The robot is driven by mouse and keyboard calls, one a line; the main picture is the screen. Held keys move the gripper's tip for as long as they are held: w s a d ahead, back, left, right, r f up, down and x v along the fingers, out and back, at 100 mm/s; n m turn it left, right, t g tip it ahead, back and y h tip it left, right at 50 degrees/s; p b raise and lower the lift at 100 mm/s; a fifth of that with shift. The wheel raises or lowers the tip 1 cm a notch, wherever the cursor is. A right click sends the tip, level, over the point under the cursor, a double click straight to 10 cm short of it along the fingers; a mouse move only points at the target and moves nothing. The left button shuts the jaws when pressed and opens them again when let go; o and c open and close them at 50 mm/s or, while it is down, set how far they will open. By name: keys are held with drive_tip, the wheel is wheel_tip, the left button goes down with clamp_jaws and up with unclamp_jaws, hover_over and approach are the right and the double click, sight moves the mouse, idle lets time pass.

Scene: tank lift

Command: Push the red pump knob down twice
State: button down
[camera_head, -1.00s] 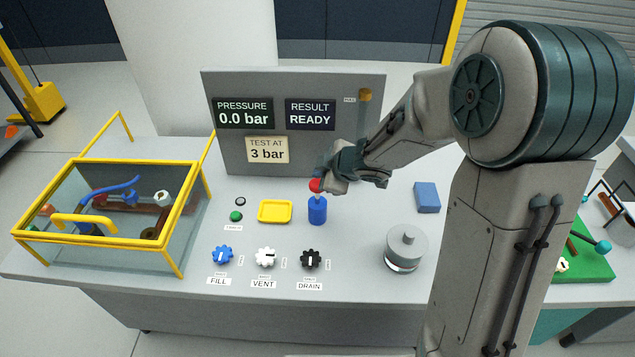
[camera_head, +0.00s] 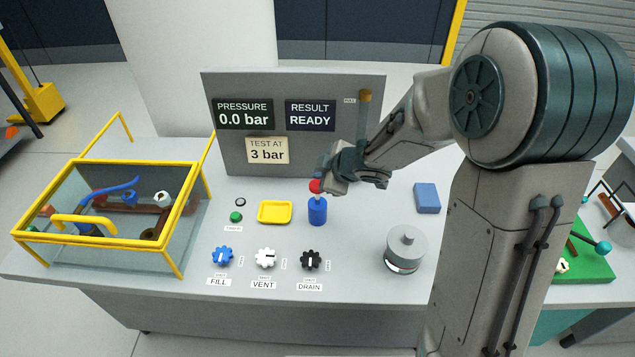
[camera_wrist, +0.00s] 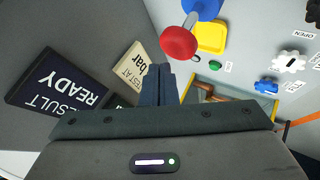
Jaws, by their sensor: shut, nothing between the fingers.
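The red pump knob (camera_head: 316,186) sits on a thin rod above the blue pump body (camera_head: 317,211), and the rod shows between them. In the wrist view the red knob (camera_wrist: 178,43) is just beyond the fingertips, with the blue body (camera_wrist: 204,10) behind it. My gripper (camera_head: 326,181) is shut and empty, right by the knob in the head view. In the wrist view its fingers (camera_wrist: 158,72) end close to the knob, with a small gap in the picture. Part of the knob is hidden by my gripper in the head view.
A yellow tray (camera_head: 275,212), a green button (camera_head: 236,216) and the fill (camera_head: 221,255), vent (camera_head: 265,257) and drain (camera_head: 311,258) knobs stand near the pump. A panel (camera_head: 290,160) reading 0.0 bar and READY rises behind. A grey cylinder (camera_head: 406,246) and blue block (camera_head: 427,197) stand right.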

idle(0.6)
drive_tip(key=shift+f+b, duration=0.3)
drive_tip(key=shift+f, duration=0.15)
drive_tip(key=shift+s+f+b, duration=0.1)
drive_tip(key=shift+f+b, duration=1.75)
drive_tip(key=shift+f, duration=0.4)
idle(1.5)
drive_tip(key=shift+r, duration=0.1)
drive_tip(key=shift+r+p, duration=2.55)
drive_tip(key=shift+p, duration=0.2)
drive_tip(key=shift+r, duration=0.1)
wheel_tip(320, 180, up, 5)
drive_tip(key=p, duration=0.5)
